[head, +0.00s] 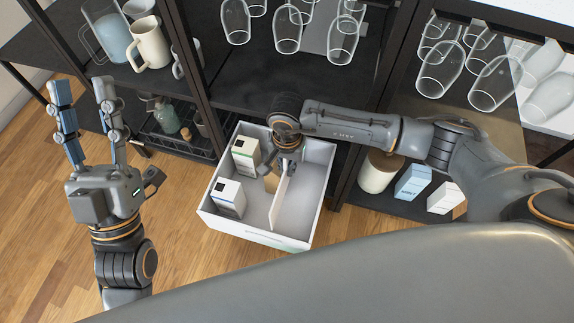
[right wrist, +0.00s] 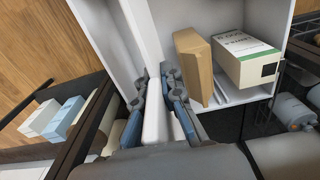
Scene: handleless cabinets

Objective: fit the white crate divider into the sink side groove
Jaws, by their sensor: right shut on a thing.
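The white crate (head: 318,205) stands in front of the dark shelf unit in the head view. The white crate divider (head: 281,207) stands upright inside it, running along the crate's length. My right gripper (head: 287,166) reaches down into the crate and is shut on the divider. The right wrist view shows the divider (right wrist: 152,75) between the gripper's two fingers (right wrist: 158,110). I cannot tell whether the divider's edges sit in any groove. No sink is recognisable, and the grooves cannot be made out. My left gripper (head: 78,90) is open and empty, left of the crate.
Two white cartons (head: 245,154) (head: 228,197) and a brown box (right wrist: 194,65) are in the crate's left part; its right part is empty. A jar (head: 378,172) and cartons stand to the right. Floor left is clear.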

